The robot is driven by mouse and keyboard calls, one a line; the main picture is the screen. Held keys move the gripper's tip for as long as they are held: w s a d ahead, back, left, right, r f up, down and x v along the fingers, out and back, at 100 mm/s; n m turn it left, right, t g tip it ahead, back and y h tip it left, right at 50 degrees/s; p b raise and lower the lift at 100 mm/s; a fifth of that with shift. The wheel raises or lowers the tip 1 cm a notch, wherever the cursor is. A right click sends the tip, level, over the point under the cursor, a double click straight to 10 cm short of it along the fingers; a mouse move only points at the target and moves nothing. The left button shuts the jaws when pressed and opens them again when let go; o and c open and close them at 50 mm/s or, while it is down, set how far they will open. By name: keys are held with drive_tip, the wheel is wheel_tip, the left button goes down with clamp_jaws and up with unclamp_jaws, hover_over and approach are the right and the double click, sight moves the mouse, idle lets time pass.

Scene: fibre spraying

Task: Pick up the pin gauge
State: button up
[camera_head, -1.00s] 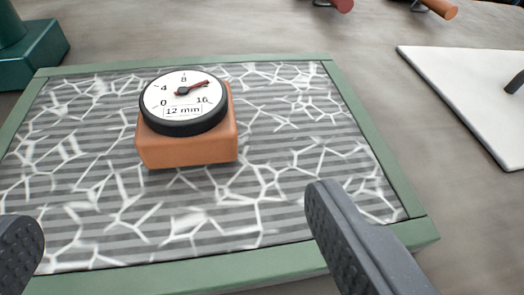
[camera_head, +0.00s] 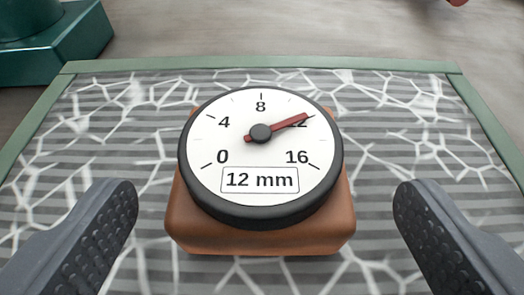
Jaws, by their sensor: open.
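The pin gauge (camera_head: 260,165) stands upright in the middle of the view. It has an orange-brown block as its body and a round white dial with a black rim. The red needle points near 12, and a label reads "12 mm". It rests on a panel (camera_head: 390,135) of grey stripes covered with white fibre strands. My gripper (camera_head: 266,215) is open, with one dark ridged finger on each side of the gauge. Visible gaps separate both fingers from the block.
A green frame (camera_head: 260,64) borders the panel. A dark green block-like base (camera_head: 80,45) stands beyond the far left corner. A small part of a red object (camera_head: 457,2) shows at the top right edge. Grey floor or tabletop lies behind the frame.

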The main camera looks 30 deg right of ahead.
sight(264, 175)
drive_tip(key=x, duration=0.4)
drive_tip(key=shift+a+f+b, duration=0.2)
drive_tip(key=shift+f+b, duration=0.1)
drive_tip(key=shift+f, duration=0.05)
drive_tip(key=shift+w+d, duration=0.25)
drive_tip(key=shift+w, duration=0.05)
drive_tip(key=c, duration=1.3)
drive_tip(key=shift+r, duration=0.1)
